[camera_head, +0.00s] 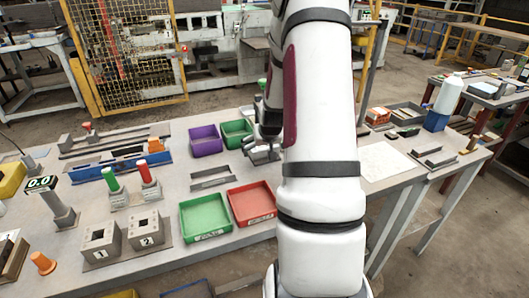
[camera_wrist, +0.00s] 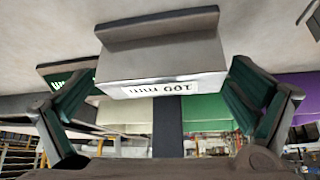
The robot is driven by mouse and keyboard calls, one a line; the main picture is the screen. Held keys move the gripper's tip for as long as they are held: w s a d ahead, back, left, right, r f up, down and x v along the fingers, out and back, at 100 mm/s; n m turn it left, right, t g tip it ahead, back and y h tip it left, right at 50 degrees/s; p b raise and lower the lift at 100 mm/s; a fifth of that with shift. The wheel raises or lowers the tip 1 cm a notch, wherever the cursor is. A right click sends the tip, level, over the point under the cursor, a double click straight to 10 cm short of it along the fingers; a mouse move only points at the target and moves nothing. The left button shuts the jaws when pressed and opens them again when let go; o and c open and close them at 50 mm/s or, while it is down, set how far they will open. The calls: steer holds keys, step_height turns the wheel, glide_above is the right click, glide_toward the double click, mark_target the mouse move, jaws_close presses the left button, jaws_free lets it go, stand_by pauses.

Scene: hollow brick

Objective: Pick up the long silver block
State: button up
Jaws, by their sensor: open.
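A silver block (camera_wrist: 165,62) with an upside-down "100 mm" label fills the upper middle of the wrist view, with a darker grey ledge (camera_wrist: 160,28) along its far edge. My gripper (camera_wrist: 162,78) is open, with one green-padded finger on each side of the block. A gap shows at the right finger; whether the left finger touches cannot be told. In the head view, my gripper (camera_head: 262,138) is low over the table behind my arm. A small grey piece (camera_head: 262,155) shows under it, partly hidden.
Purple (camera_head: 206,140) and green (camera_head: 236,133) bins stand just left of my gripper. Another green bin (camera_head: 206,217) and a red bin (camera_head: 251,203) stand nearer. A grey frame (camera_head: 212,178) lies between them. Grey blocks (camera_head: 434,156) lie on the table's right side.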

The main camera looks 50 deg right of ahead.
steer(key=c, duration=1.5)
steer(key=shift+r, duration=0.1)
steer(key=shift+c, duration=0.2)
